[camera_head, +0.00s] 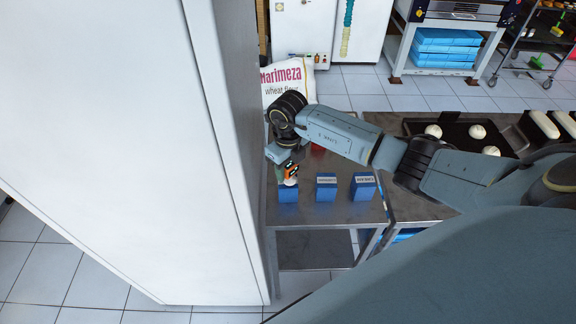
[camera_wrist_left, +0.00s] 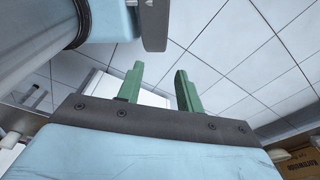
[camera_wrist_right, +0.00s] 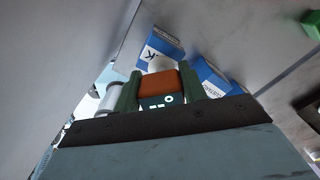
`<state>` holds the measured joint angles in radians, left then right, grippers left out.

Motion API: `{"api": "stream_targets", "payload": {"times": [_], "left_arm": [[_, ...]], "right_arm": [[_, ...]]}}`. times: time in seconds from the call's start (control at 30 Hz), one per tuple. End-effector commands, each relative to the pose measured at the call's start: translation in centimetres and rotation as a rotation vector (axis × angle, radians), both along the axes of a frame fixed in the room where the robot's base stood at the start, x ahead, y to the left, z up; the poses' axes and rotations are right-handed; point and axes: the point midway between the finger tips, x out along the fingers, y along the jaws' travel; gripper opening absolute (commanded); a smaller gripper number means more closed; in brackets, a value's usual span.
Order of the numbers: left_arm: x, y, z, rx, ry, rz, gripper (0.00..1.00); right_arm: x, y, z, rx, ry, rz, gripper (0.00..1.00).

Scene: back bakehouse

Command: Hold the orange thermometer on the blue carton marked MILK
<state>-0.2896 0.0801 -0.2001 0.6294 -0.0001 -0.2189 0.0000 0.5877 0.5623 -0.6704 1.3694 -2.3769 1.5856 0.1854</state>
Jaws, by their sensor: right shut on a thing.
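My right gripper (camera_wrist_right: 153,92) is shut on the orange thermometer (camera_wrist_right: 160,83), which shows a dark lower face between the green fingers. In the right wrist view, a blue carton with a white label (camera_wrist_right: 160,48) lies just beyond it; only a letter K is readable. In the head view, the orange thermometer (camera_head: 290,170) overlaps the top of the leftmost blue carton (camera_head: 288,194), whose label is hidden. I cannot tell whether they touch. My left gripper (camera_wrist_left: 157,90) is open and empty above the tiled floor, outside the head view.
Two more labelled blue cartons, the middle (camera_head: 326,190) and the right (camera_head: 363,189), stand on the steel table (camera_head: 340,212). A tall white panel (camera_head: 120,130) stands close on the left. A flour sack (camera_head: 287,76) is behind. A white cylinder (camera_wrist_right: 110,97) is beside the right gripper.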

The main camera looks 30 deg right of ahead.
Motion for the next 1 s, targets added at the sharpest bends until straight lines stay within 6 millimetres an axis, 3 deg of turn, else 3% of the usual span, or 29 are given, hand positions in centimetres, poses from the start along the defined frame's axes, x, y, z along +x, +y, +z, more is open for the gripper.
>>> {"api": "stream_targets", "payload": {"times": [0.33,1.0], "left_arm": [[-1.5,0.1,0.0,0.002,0.023,0.0,0.36],[-1.4,0.1,-0.4,0.003,0.023,0.0,0.36]], "right_arm": [[0.0,0.0,0.1,0.0,-0.001,0.0,0.23],[0.0,0.0,-0.4,0.0,-0.001,0.0,0.23]]}}
